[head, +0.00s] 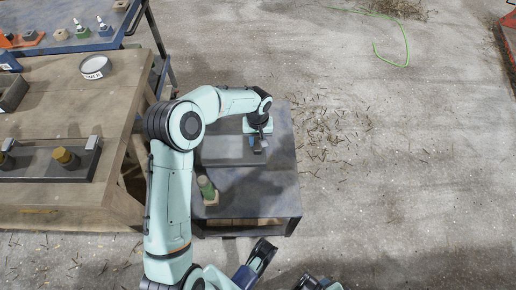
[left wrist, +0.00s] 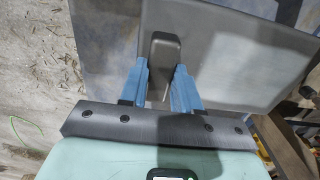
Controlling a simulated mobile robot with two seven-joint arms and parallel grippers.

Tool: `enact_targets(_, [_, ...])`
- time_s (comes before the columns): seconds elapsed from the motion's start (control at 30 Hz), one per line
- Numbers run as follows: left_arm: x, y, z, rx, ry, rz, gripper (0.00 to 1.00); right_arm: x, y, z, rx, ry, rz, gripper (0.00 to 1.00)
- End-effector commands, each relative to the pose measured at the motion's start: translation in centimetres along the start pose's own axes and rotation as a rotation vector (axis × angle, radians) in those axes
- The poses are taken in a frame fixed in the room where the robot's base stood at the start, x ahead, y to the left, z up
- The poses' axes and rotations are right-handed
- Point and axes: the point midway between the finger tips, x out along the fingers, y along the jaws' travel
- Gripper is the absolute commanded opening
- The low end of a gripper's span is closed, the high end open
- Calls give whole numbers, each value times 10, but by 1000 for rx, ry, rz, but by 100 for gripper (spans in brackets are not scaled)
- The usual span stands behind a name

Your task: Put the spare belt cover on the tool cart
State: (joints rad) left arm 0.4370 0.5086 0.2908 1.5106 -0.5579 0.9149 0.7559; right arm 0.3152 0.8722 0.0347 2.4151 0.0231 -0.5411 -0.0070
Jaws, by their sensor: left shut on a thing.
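The belt cover (head: 225,150) is a flat grey plate with rounded corners and a raised dark handle. It is over the back part of the tool cart (head: 270,185), a low unit with a dark grey top. My left gripper (head: 257,145) is shut on the handle. The left wrist view shows the blue fingers (left wrist: 161,85) on either side of the handle and the cover (left wrist: 235,50) spreading to the right. I cannot tell whether the cover touches the cart top or is just above it.
A green container (head: 207,188) stands on the cart's left side, near the cover. A wooden workbench (head: 60,110) at the left holds a round white-rimmed dish (head: 95,67) and a grey fixture (head: 40,165). Floor to the right is open, with straw and a green cord (head: 405,45).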

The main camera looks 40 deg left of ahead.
Motion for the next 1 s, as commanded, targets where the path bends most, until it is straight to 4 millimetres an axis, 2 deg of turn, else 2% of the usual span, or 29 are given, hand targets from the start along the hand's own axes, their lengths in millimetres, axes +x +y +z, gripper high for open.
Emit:
enact_targets(0.27, [16,0,-1,0,3,-1,0,4,2,-6,2,18,1,59])
enact_targets(0.53, [52,0,-1,0,2,0,0,14,5,-19,4,55,4,59])
enact_targets(0.93, [55,1,-1,1,4,0,0,15,6,-22,5,63,4,59])
enact_targets(0.97, [56,0,0,0,1,0,41,14,5,-22,5,63,4,59])
enact_targets(1.0, [56,0,0,0,1,0,54,14,5,-22,5,63,4,59])
